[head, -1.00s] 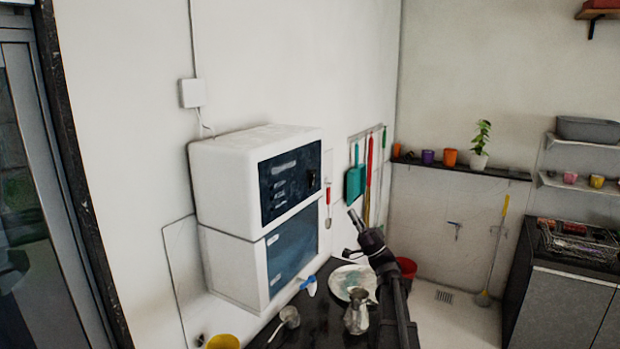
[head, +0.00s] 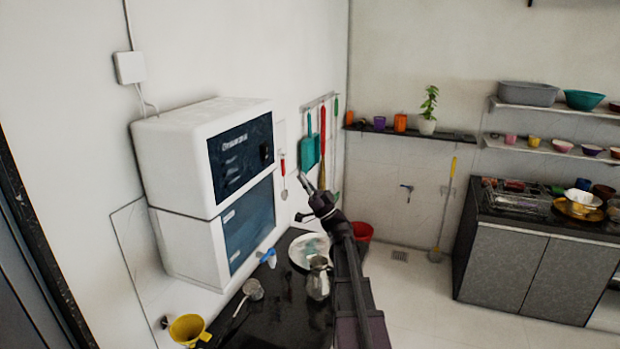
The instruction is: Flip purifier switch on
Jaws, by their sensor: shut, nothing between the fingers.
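The white water purifier (head: 172,160) stands against the left wall, with a dark blue upper panel (head: 232,165) and a blue lower panel. A small black knob-like part (head: 265,153) is at the right of the upper panel. A white box (head: 130,67) on the wall above has a cable running down behind the purifier; I cannot tell which part is the switch. My gripper (head: 307,184) is shut and empty, raised above the dark counter. In the picture it is right of the purifier's front, apart from it.
Utensils hang on the wall behind my gripper. A red bucket (head: 362,238) stands beyond my arm. Floor at right is open.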

